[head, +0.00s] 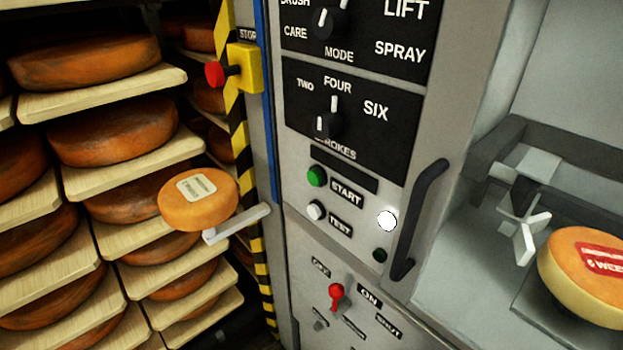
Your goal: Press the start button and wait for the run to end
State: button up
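The green start button (317,176) is on the grey control panel, left of the label START. Nothing is touching it. A white button (316,210) sits below it beside the label TEST. To the right of them a round white lamp (387,221) looks bright, and a small dark green lamp (379,255) below it looks unlit. My gripper does not show in the head view, so its state and place are hidden.
A red stop button (215,74) sticks out from a yellow box left of the panel. A dark vertical handle (418,220) stands out at the panel's right. A red lever (336,293) is below. Cheese shelves (120,88) fill the left; a labelled cheese wheel (570,285) lies right.

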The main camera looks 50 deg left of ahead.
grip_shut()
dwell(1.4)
